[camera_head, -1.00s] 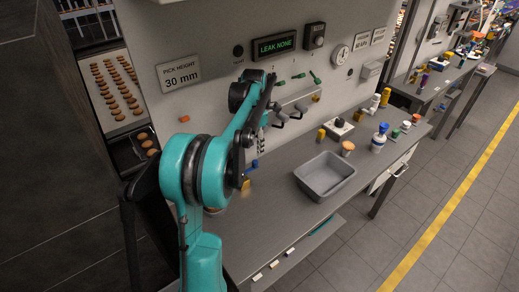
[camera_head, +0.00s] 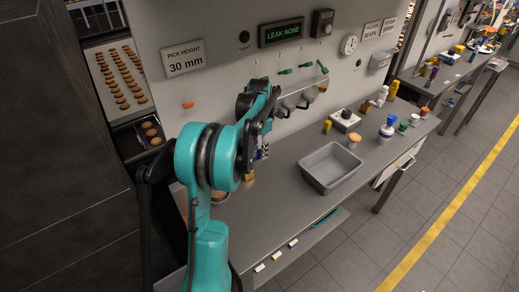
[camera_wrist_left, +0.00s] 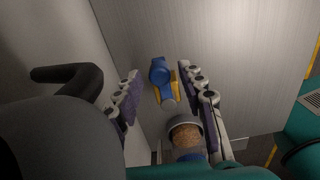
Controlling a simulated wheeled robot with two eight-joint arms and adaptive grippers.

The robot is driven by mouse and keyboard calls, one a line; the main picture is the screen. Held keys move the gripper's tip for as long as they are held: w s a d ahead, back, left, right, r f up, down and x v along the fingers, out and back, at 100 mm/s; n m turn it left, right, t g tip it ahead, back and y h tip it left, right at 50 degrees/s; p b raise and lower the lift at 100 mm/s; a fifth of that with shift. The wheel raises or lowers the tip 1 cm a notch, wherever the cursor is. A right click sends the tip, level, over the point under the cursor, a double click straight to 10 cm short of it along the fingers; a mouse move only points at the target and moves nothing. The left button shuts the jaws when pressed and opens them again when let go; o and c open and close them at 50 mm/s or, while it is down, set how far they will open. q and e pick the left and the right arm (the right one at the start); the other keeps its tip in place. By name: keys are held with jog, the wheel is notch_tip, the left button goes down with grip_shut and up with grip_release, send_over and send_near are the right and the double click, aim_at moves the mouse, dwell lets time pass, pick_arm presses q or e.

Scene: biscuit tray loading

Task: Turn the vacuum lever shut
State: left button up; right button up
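A blue lever (camera_wrist_left: 160,72) on a yellow valve body (camera_wrist_left: 174,84) shows in the left wrist view. My left gripper (camera_wrist_left: 163,92) is open, with one finger on each side of the lever; gaps show between the fingers and the lever, so it holds nothing. In the head view my left gripper (camera_head: 262,150) is low in front of the wall panel, just above the bench. A small yellow piece (camera_head: 249,178) shows below it there; the blue lever is mostly hidden behind my arm. My right gripper is not in view.
A grey cup with a brown top (camera_wrist_left: 185,133) stands close below the lever in the wrist view. A dark hooked handle (camera_wrist_left: 68,78) is at its left. In the head view, a grey tray (camera_head: 330,166) sits right of the gripper. The panel display (camera_head: 283,32) reads LEAK NONE.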

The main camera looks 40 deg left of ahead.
pick_arm(q)
grip_shut()
jog(key=shift+s+d+m, duration=0.2)
jog(key=shift+d+m, duration=0.2)
jog(key=shift+m, duration=0.4)
jog(key=shift+o, duration=1.6)
grip_release()
notch_tip(320, 180, up, 12)
